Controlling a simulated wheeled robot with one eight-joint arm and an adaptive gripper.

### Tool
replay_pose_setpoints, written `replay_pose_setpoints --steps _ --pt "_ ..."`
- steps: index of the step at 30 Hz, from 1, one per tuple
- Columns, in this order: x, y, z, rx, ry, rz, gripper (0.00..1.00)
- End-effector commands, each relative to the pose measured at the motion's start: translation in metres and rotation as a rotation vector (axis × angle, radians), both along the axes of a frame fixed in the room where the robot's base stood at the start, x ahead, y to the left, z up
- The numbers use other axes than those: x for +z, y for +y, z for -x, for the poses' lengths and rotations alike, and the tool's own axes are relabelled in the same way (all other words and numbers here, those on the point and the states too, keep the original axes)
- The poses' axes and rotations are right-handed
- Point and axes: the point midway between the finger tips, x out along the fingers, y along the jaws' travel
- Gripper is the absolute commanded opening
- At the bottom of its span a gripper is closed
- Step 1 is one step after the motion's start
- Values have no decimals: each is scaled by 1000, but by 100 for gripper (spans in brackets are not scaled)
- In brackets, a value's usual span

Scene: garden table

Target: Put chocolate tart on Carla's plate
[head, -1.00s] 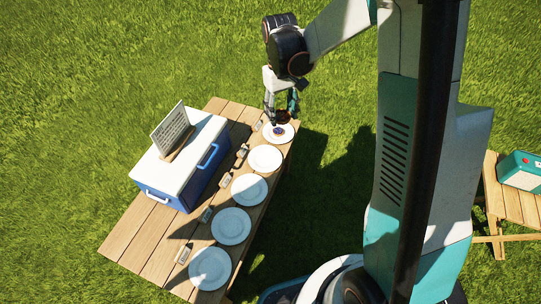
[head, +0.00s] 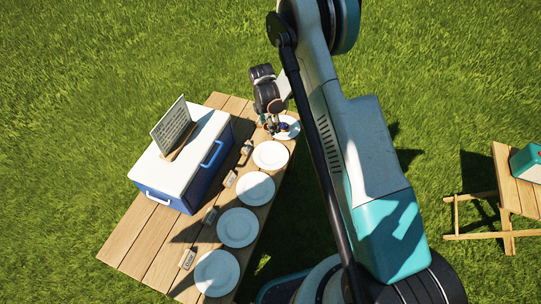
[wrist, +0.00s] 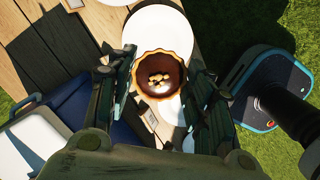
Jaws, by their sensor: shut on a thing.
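The chocolate tart (wrist: 160,76), brown with an orange-gold fluted crust and pale pieces on top, sits between the fingers of my gripper (wrist: 160,88) in the wrist view. The fingers are shut on it from both sides. In the head view my gripper (head: 272,124) is at the far end of the table, beside and partly over the farthest plate (head: 292,133). A small dark-blue topped item (head: 284,127) shows on that plate. The tart is hard to make out there. Name cards (head: 229,180) stand beside the plates; their writing is too small to read, so I cannot tell which plate is Carla's.
Several white plates (head: 238,228) line the right edge of the wooden table (head: 130,235). A blue cooler (head: 165,194) with a white lid and a sign (head: 174,123) stands left of them. A small wooden table (head: 508,160) is at the far right, with grass between.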

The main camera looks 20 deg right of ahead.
Motion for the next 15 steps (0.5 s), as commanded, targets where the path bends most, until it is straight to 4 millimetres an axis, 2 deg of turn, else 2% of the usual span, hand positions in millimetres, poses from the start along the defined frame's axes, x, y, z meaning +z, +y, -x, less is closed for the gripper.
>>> replay_pose_setpoints --steps 15 --pt "-124 0 0 -1 0 0 24"
